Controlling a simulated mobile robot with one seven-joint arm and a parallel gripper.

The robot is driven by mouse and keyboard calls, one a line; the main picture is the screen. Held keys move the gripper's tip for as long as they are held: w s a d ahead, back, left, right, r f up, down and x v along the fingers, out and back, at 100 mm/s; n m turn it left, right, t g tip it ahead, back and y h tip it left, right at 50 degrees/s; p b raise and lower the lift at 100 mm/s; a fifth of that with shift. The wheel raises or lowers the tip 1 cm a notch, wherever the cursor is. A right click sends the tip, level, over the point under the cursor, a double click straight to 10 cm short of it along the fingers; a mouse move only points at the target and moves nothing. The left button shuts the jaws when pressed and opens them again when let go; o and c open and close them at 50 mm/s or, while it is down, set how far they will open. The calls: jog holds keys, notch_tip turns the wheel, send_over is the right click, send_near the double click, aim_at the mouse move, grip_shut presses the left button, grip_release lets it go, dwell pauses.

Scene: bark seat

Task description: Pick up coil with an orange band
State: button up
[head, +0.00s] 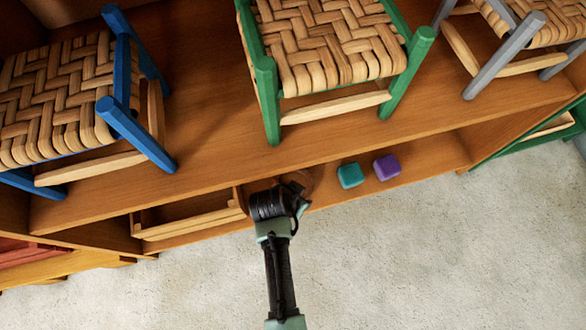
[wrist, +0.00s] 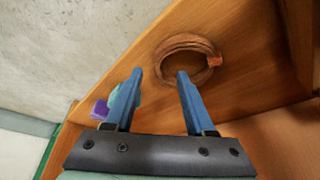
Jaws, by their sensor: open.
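The coil (wrist: 186,40) is a brown ring of wound strands lying flat on the wooden shelf in the wrist view. Its small orange band (wrist: 214,61) is on the right side of the ring. My gripper (wrist: 160,72) is open, with two blue fingers pointing toward the coil. The right fingertip overlaps the lower part of the ring in the picture, and the left one is to its left. Nothing is between the fingers; I cannot tell the gap to the coil. In the head view my arm's end hides most of the coil (head: 300,178).
A teal block (head: 350,175) and a purple block (head: 387,167) stand on the lower shelf, right of my gripper. A wooden tray (head: 190,224) is to the left. Blue, green and grey woven stools stand on the upper shelf (head: 200,160). The pale floor in front is clear.

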aim_at(306, 195)
jog(key=shift+d+b+x, duration=0.1)
jog(key=shift+b+x, duration=1.25)
jog(key=shift+x, duration=0.05)
jog(key=shift+d+b+x, duration=0.15)
jog(key=shift+b+x, duration=1.2)
jog(key=shift+x, duration=0.1)
jog(key=shift+r, duration=0.1)
grip_shut()
